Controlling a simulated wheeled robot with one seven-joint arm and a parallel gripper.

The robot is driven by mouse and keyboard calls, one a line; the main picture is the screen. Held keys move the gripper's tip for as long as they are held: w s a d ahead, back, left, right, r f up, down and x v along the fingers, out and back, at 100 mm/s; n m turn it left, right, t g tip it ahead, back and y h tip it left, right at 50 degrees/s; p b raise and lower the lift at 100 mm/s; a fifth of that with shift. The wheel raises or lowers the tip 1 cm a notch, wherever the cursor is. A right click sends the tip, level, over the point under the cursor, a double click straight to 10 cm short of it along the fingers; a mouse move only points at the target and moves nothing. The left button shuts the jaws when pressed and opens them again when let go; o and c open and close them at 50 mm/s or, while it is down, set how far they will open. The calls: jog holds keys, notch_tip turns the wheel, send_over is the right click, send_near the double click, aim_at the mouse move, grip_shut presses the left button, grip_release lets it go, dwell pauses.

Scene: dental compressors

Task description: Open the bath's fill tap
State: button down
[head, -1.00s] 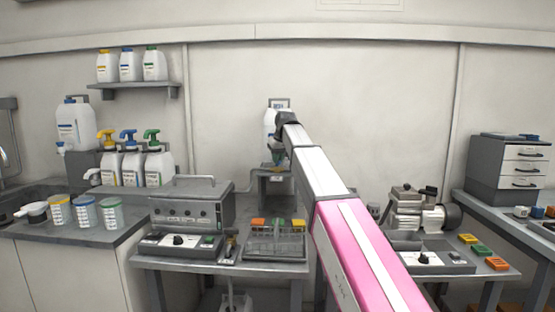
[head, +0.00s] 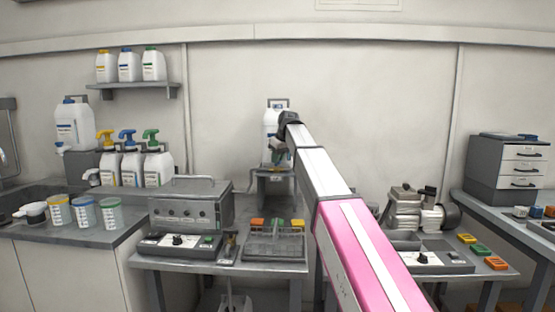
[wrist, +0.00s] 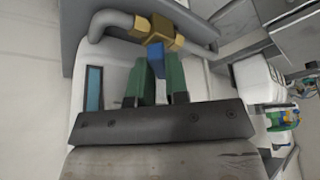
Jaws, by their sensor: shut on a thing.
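The tap shows in the wrist view as a brass body (wrist: 160,35) on a grey pipe (wrist: 110,22), with a blue handle (wrist: 156,70) pointing toward my gripper. My gripper (wrist: 158,80) has its green fingers on both sides of the blue handle and is shut on it. In the head view my gripper (head: 281,157) is at the far end of my arm, in front of a white container (head: 269,122) on a grey stand (head: 274,182). The tap is too small and covered to make out there. The grey bath (head: 187,208) with a lid handle stands left of the stand.
A rack with coloured blocks (head: 275,243) and a control box (head: 178,243) are on the front table. Pump bottles (head: 131,168) and beakers (head: 84,212) stand at left. A compressor (head: 415,212) and a drawer unit (head: 508,170) are at right.

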jog(key=c, duration=1.1)
grip_release()
jog(key=shift+r, duration=0.1)
jog(key=v, duration=1)
jog(key=shift+s+d+r, duration=0.15)
jog(key=shift+r, duration=0.1)
